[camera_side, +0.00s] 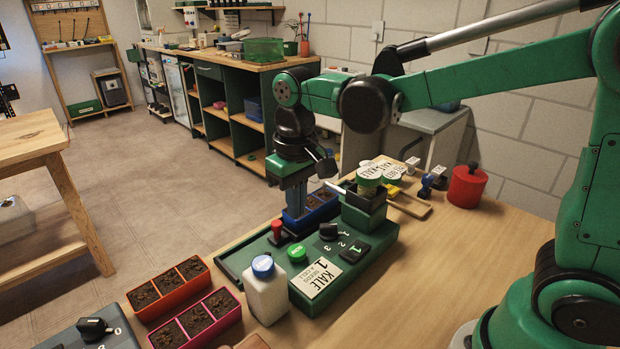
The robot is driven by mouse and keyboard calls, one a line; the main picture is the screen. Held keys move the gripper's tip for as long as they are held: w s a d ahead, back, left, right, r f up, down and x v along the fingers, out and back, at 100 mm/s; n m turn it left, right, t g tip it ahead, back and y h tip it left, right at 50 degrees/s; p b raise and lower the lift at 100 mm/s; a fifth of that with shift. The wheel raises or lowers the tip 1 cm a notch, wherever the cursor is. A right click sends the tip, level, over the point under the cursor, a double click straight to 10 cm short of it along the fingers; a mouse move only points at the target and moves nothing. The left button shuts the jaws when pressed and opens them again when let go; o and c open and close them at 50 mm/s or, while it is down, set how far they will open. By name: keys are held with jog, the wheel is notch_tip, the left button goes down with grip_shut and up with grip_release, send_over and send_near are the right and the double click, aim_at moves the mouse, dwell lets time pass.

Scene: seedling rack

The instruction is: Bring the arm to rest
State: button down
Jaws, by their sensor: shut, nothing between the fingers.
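My gripper (296,207) points straight down over the back part of the green seeding machine (252,277). Its fingers are shut with nothing held. They overlap the blue seedling tray (324,211) in the picture, and I cannot tell whether they touch it. My green arm reaches in from the right, with the elbow raised above the table. The machine carries a red knob, a green button (297,253), a black dial (329,231) and a card reading KALE 1 (319,278).
A white bottle with a blue cap (266,294) stands in front of the machine. Orange (185,267) and pink (239,315) soil trays lie at the left. The table's right front is clear.

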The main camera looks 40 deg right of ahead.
jog(key=s+d+t, duration=0.4)
jog(key=s+t, duration=0.2)
jog(key=t, duration=0.1)
jog(key=shift+s+d+r, duration=0.2)
jog(key=shift+d+r, duration=0.1)
jog(key=shift+r, duration=0.15)
